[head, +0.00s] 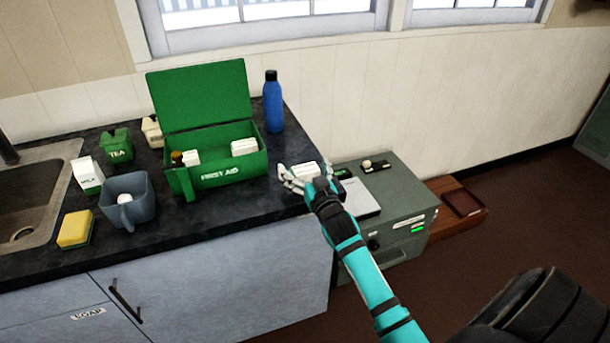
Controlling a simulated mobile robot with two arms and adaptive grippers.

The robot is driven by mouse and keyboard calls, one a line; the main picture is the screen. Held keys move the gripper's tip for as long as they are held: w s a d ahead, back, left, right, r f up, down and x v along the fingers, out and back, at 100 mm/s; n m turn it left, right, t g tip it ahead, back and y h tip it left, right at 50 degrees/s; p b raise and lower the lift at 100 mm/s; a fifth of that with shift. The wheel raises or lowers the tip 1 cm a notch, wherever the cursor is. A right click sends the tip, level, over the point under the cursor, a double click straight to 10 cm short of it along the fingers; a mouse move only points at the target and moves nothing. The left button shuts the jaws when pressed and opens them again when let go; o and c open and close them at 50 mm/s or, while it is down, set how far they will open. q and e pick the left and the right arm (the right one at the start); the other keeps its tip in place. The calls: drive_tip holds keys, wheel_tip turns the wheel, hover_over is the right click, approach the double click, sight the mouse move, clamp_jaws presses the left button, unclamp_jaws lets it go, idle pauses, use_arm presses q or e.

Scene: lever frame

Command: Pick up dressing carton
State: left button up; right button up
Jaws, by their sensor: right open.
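A small white carton (305,170) is at the right end of the dark counter, near its edge. I cannot read a label on it, so I cannot tell whether it is the dressing carton. My right gripper (298,181) is open at this carton, with its fingers beside and in front of it; I cannot tell whether they touch it. A green first aid box (219,178) stands open to the left. It holds a white carton (244,147) at its right and another white item (191,157) at its left, beside a brown-topped bottle. My left gripper is out of view.
A blue bottle (273,103) stands behind the box's right side. A grey-blue mug (128,201), milk carton (88,175), tea tin (117,147) and yellow sponge (75,230) are at left by the sink (33,205). A grey-green cabinet (400,200) stands right of the counter.

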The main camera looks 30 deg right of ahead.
drive_tip(key=shift+c, duration=0.4)
drive_tip(key=c, duration=1)
drive_tip(key=shift+r, duration=0.15)
